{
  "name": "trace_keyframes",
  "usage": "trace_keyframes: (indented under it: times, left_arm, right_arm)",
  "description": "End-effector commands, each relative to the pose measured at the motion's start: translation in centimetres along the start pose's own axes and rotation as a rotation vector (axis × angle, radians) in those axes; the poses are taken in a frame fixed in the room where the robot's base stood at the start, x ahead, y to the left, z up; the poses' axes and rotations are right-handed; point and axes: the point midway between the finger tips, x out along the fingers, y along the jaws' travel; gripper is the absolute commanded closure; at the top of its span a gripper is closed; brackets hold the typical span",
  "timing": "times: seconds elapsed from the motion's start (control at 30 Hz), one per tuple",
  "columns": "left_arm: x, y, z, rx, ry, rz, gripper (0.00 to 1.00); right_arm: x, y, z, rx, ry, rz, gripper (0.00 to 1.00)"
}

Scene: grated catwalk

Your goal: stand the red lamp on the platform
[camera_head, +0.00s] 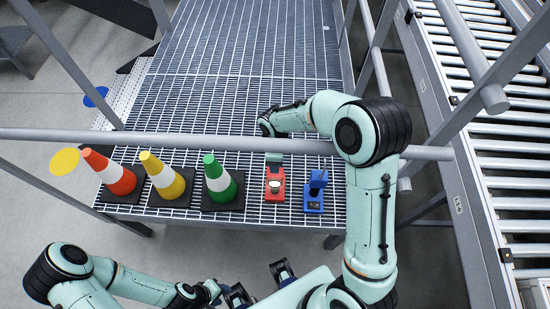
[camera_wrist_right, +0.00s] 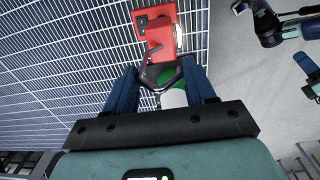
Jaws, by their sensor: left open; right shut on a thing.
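The red lamp (camera_head: 274,184), with a round white lens, shows on the near side of the grated platform (camera_head: 240,100) in the head view. It also shows in the right wrist view (camera_wrist_right: 155,40), just beyond the blue fingers. My right gripper (camera_wrist_right: 165,76) is shut on the lamp's dark handle. In the head view the right arm reaches over the rail, and the rail partly hides this gripper. I cannot tell whether the lamp's base touches the grating. My left gripper (camera_head: 260,283) is open and empty at the bottom, outside the rail.
A blue lamp (camera_head: 314,198) stands just right of the red one. A green cone (camera_head: 219,180), a yellow cone (camera_head: 164,180) and an orange cone (camera_head: 112,175) stand in a row to the left. A grey rail (camera_head: 200,142) crosses in front. The grating farther back is clear.

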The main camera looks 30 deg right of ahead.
Motion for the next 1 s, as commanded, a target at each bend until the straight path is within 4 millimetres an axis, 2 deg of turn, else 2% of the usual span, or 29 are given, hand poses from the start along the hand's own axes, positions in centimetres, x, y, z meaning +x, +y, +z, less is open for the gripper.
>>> trace_keyframes:
  times: [0.27,0.3,0.37,0.4,0.67,0.77,0.87,1.0]
  left_arm:
    - [0.2,-0.1,0.1,0.0,-0.001,0.0,0.57]
    - [0.3,-0.1,0.1,0.0,-0.001,0.0,0.57]
    - [0.2,-0.1,0.0,0.0,-0.001,0.0,0.57]
    - [0.2,-0.1,0.0,0.0,-0.001,0.0,0.57]
    - [0.1,-0.1,0.0,0.0,0.0,0.0,0.57]
    - [-0.1,0.1,0.0,0.0,0.001,0.0,0.57]
    - [-0.2,0.1,-0.1,0.001,0.001,0.0,0.57]
    - [-0.6,0.2,-0.1,0.001,0.003,0.001,0.57]
  right_arm:
    - [0.2,0.0,0.0,0.0,0.001,0.001,1.0]
    - [0.3,0.0,0.0,0.0,-0.001,-0.001,0.42]
    - [0.2,0.0,0.0,0.0,0.0,0.0,0.23]
    - [0.2,0.0,0.0,0.0,0.0,0.0,0.2]
    - [0.1,0.0,0.0,0.0,0.0,0.0,0.2]
    - [-0.5,0.1,0.0,0.0,0.001,0.001,0.2]
    - [-1.9,0.1,-0.1,0.0,0.003,0.003,0.2]
    - [-4.8,0.1,-0.1,0.001,0.003,0.004,0.2]
